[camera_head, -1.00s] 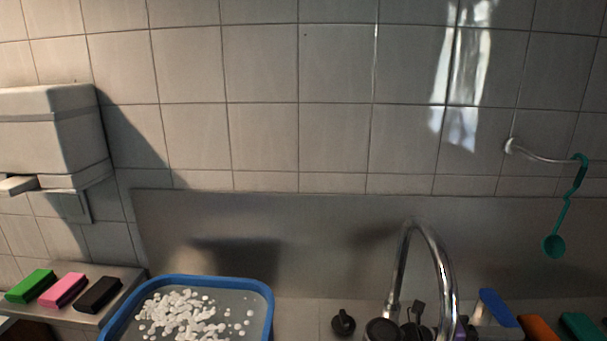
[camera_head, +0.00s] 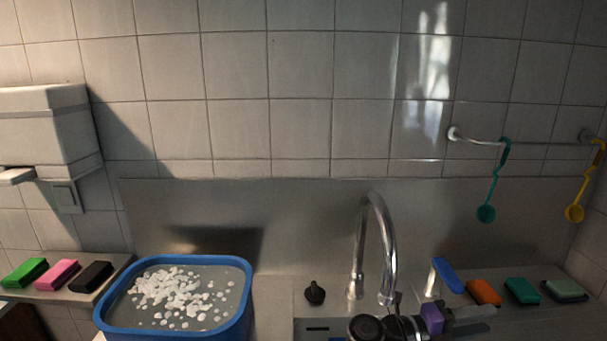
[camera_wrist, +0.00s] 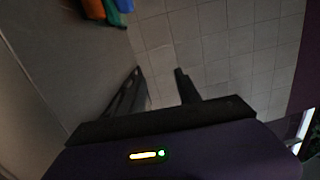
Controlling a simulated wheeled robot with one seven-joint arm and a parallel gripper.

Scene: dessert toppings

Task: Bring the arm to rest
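My gripper (camera_wrist: 160,82) shows in the wrist view with its two dark fingers apart and nothing between them. It points over a tiled surface, clear of any object.
A blue-rimmed tub (camera_head: 178,329) with white pieces stands left of the tap (camera_head: 386,240). Green, pink and black blocks (camera_head: 91,277) lie on a ledge at left. Orange and green blocks (camera_head: 522,291) lie at right. Teal (camera_head: 487,213) and yellow (camera_head: 574,213) ladles hang from a rail.

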